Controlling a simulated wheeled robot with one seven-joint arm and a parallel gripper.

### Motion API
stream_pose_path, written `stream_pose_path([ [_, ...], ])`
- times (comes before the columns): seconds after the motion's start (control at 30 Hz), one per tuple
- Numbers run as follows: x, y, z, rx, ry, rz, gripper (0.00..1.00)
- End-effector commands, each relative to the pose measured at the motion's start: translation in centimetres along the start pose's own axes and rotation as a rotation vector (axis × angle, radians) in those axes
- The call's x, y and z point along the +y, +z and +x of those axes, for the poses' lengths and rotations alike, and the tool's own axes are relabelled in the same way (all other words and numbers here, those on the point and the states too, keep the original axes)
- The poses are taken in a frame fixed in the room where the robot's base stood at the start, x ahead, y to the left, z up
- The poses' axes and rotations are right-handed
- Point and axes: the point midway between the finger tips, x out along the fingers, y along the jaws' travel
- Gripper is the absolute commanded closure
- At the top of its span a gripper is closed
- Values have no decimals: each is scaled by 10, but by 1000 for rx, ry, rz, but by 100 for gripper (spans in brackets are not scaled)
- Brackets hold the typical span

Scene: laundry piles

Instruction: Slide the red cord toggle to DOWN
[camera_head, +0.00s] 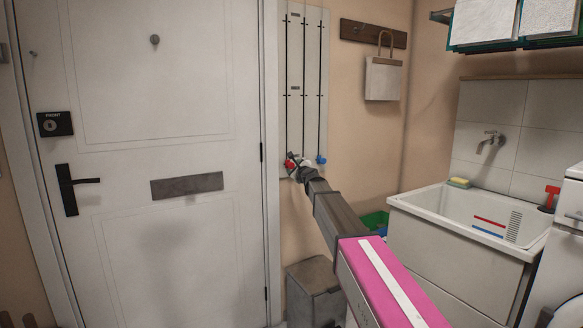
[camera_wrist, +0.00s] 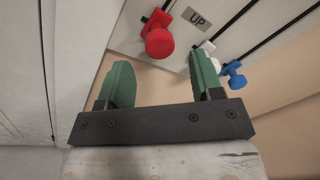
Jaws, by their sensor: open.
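The red toggle (camera_head: 291,163) sits near the low end of the left cord on a pale wall panel (camera_head: 313,60). In the wrist view the red toggle (camera_wrist: 158,40) is a round knob on a dark track, with a plate reading "UP" (camera_wrist: 197,19) to its right. My gripper (camera_wrist: 160,75) is open and empty, its two green fingers apart. The knob shows ahead of the fingertips, roughly between their lines; I see no contact. In the head view my gripper (camera_head: 301,168) is at the toggles and partly hides them. A DOWN label is not readable.
A blue toggle (camera_wrist: 234,75) and a white toggle (camera_wrist: 208,47) sit to the right, the white one close beside the right finger. The door (camera_head: 150,120) stands left of the panel. A grey box (camera_head: 313,290), a green container (camera_head: 376,220) and the sink (camera_head: 470,205) lie below and right.

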Motion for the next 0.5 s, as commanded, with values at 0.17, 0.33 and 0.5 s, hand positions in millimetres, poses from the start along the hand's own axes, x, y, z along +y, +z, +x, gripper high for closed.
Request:
stream_pose_path([
  [0.17,0,0,37,0,0,-1,40],
  [0.33,0,0,56,0,0,-1,40],
  [0.5,0,0,59,0,0,-2,40],
])
